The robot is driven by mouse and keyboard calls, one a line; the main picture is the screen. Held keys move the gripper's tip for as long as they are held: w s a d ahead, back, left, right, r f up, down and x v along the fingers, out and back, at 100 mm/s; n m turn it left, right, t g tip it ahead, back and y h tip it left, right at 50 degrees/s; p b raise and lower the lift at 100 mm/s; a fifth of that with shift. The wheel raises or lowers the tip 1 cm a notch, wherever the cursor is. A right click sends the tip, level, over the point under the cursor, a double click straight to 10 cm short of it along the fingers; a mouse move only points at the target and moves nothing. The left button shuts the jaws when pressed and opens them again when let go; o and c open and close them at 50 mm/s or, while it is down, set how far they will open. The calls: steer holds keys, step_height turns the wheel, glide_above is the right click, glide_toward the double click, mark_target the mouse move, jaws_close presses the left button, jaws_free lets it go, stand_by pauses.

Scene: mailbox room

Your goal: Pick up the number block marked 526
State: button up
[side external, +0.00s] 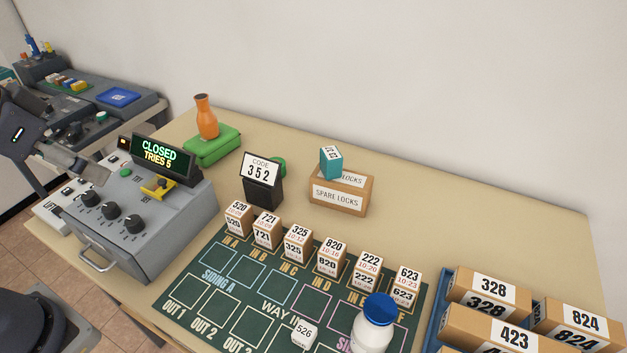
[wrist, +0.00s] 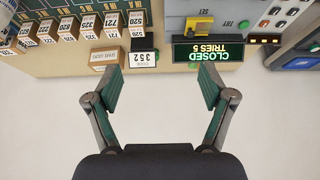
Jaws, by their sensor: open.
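The white number block marked 526 (side external: 304,333) sits on the dark green board (side external: 185,322) at the bottom edge of the side view, left of a white bottle with a blue cap (side external: 373,322). I cannot make the block out in the wrist view. My gripper (wrist: 162,88) is open and empty in the wrist view, with its two fingers spread wide. Part of my arm shows at the left edge of the side view, beside the grey control box and far from the 526 block.
A code stand reading 352 (side external: 262,177), a spare locks box (side external: 340,197) and an orange vase (side external: 206,118) stand further back. The grey control box (side external: 150,225) reads CLOSED, TRIES 5. Brown boxes (side external: 489,293) fill a blue tray at right.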

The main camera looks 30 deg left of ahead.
steer(key=shift+c, duration=0.3)
steer(key=shift+c, duration=1.4)
